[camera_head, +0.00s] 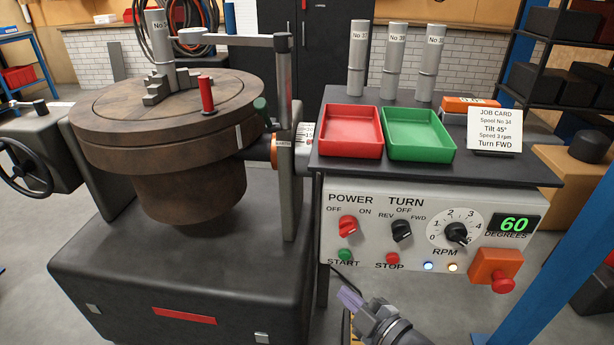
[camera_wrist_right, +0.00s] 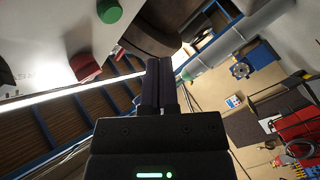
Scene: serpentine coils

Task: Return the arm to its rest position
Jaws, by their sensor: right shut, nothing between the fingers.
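My right gripper (camera_head: 350,298) is at the bottom centre of the head view, below and in front of the control panel (camera_head: 375,275). Its fingers are together and empty; they also show closed in the right wrist view (camera_wrist_right: 166,85). It is apart from the panel. The green START button (camera_head: 344,254) and red STOP button (camera_head: 392,258) are above it; a green button (camera_wrist_right: 109,11) and a red one (camera_wrist_right: 84,68) show at upper left in the wrist view. My left gripper is not in view.
Left of the panel stands a positioner with a round brown table (camera_head: 120,115), its chuck holding an upright grey spool (camera_head: 157,38). On the panel's shelf are a red tray (camera_head: 350,150), a green tray (camera_head: 418,155), three spools and a job card (camera_head: 495,130). A blue post (camera_head: 560,255) stands at right.

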